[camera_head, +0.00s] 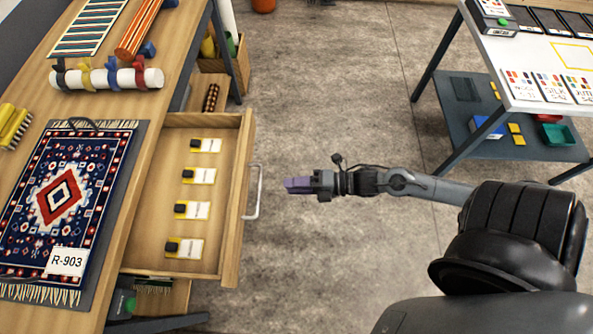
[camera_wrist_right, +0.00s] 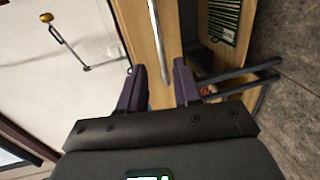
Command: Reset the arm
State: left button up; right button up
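My right gripper (camera_head: 298,185) has purple fingers and hangs over the floor, pointing left toward the open drawer (camera_head: 240,200). A visible gap of floor lies between its fingertips and the drawer's metal handle (camera_head: 257,192). In the right wrist view the two fingers (camera_wrist_right: 160,66) stand apart with nothing between them, and the handle bar (camera_wrist_right: 156,40) shows beyond the gap, in front of the wooden drawer front (camera_wrist_right: 138,30). My right arm stretches in from the right. My left gripper is in neither view.
The drawer holds several tagged items (camera_head: 198,175). The wooden workbench (camera_head: 95,220) bears a patterned rug (camera_head: 58,200) labelled R-903 and a white roll with coloured straps (camera_head: 105,78). A white-topped table (camera_head: 520,50) stands at upper right. Concrete floor (camera_head: 330,90) between them is clear.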

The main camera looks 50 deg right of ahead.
jog(key=shift+r, duration=0.1)
dwell(0.4)
jog(key=w+a+r+m+t+h+p, duration=0.1)
jog(key=w+a+r+m+h+p, duration=0.3)
jog(key=a+r+m+h, duration=0.5)
jog(key=s+d+f+m+g, duration=0.2)
jog(key=s+f+m+g, duration=0.1)
jog(key=s+m+g, duration=0.3)
jog(key=s+d+f+m+g, duration=0.2)
jog(key=s+f+m+g, duration=0.15)
jog(key=s+m, duration=0.4)
notch_tip(320, 180, up, 39)
jog(key=w+p, duration=0.1)
jog(key=p, duration=3.7)
notch_tip(320, 180, down, 54)
jog(key=b, duration=5.4)
jog(key=shift+m, duration=0.35)
